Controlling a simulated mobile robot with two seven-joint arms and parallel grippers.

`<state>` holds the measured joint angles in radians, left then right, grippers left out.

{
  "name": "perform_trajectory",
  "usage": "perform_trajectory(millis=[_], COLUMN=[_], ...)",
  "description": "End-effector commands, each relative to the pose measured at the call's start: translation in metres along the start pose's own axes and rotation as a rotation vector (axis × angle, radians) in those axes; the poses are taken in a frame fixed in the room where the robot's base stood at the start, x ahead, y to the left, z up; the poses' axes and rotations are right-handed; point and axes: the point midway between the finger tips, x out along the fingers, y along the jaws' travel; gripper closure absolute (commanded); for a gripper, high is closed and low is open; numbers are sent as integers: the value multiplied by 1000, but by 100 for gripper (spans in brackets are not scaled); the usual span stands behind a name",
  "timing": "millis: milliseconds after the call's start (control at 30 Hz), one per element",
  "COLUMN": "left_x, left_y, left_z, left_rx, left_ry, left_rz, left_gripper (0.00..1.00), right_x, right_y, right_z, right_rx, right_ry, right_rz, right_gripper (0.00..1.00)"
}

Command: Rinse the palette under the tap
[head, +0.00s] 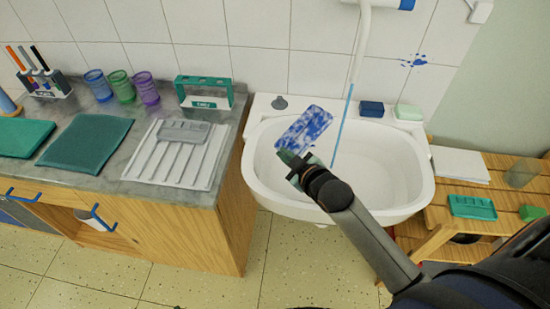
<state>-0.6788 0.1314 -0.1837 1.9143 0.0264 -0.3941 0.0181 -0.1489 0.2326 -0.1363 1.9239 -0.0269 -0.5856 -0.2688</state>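The palette (304,128), white with blue paint smears, is over the left part of the white sink basin (262,180). My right gripper (292,160) is at its lower end and appears shut on it, though the fingers are partly hidden. The palette is tilted. A thin blue stream of water (343,122) falls from the white tap pipe (362,45) into the basin. In the picture the stream passes just right of the palette, apart from it. My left gripper is not in view.
A grey palette (185,131) lies on a white ribbed drainer (150,165) on the left counter. Blue (372,109) and green (408,112) blocks sit on the sink's back rim. A wooden bench with a green tray (472,207) stands at right.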

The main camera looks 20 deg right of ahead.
Motion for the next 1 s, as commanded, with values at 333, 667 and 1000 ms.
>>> perform_trajectory(millis=[333,667,1000], left_x=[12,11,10], left_y=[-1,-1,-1], left_z=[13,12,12], left_rx=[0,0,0], left_ry=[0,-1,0], left_rz=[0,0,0], left_gripper=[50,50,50], right_x=[0,-2,-2], right_y=[25,50,63], right_z=[26,45,58], right_rx=[-2,-3,0], right_ry=[0,-1,0], right_rz=[1,1,0], right_gripper=[100,100,100])
